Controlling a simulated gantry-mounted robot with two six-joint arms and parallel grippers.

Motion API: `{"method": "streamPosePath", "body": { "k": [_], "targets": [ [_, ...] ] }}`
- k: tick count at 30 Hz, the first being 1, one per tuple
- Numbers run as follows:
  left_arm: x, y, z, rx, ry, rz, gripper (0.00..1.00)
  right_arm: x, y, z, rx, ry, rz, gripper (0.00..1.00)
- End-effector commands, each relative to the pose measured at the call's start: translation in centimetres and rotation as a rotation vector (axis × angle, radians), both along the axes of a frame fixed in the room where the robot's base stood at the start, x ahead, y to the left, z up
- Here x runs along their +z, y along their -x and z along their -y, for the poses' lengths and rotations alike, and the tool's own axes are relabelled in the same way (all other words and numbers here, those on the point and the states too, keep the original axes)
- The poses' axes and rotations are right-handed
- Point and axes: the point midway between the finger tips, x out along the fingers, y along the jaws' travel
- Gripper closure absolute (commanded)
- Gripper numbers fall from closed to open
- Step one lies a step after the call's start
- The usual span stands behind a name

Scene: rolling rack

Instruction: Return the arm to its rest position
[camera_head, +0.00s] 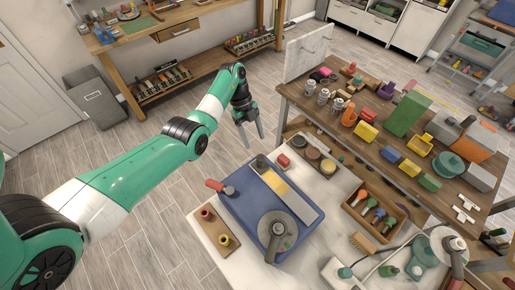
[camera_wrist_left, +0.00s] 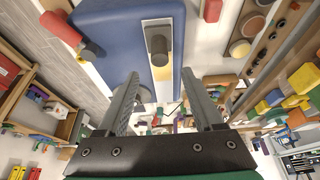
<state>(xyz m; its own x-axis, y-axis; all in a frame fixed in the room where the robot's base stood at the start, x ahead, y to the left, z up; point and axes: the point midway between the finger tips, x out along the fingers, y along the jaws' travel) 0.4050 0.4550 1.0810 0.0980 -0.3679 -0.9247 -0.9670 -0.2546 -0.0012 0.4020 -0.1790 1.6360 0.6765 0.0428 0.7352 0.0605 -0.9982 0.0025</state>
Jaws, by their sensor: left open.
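My left arm (camera_head: 145,168), green and white, reaches in from the left side of the head view. Its dark left gripper (camera_head: 252,141) hangs over the floor by the far left corner of the white worktable. The gripper is open, with its two fingers apart and nothing between them. The left wrist view also shows the open fingers (camera_wrist_left: 160,74), with the blue tray (camera_wrist_left: 107,45) beyond them. My right gripper is not in view.
The white worktable (camera_head: 240,262) bears a blue tray (camera_head: 241,209) with tools and a wooden box (camera_head: 401,217). A wooden shelf table (camera_head: 377,141) with colored blocks stands at right. A workbench (camera_head: 150,29) and grey bin (camera_head: 97,101) stand at back left. Open floor (camera_head: 150,240) lies left.

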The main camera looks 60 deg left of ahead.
Motion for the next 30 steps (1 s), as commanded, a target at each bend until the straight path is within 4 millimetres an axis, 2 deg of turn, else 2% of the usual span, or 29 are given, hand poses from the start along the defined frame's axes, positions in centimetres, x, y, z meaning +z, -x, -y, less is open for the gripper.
{"method": "streamPosePath", "body": {
  "k": [3, 6, 23, 26, 29, 30],
  "targets": [
    [1.5, 0.1, -0.7, 0.0, -0.001, 0.001, 0.32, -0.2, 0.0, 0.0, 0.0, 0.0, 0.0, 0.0],
    [2.0, 0.2, -0.9, 0.0, -0.001, 0.001, 0.32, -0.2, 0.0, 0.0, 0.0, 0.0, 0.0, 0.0],
    [2.1, 0.2, -0.8, -0.002, 0.0, 0.0, 0.32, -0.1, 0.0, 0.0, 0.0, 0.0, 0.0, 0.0],
    [2.2, -0.7, 0.7, -0.038, 0.001, -0.002, 0.32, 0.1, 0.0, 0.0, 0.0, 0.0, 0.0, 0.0],
    [2.2, -2.7, 5.2, -0.139, 0.005, -0.005, 0.32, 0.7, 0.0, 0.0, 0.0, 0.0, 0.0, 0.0],
    [2.9, -4.2, 7.6, -0.196, -0.007, 0.028, 0.32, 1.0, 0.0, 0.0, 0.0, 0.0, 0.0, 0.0]
  ]
}}
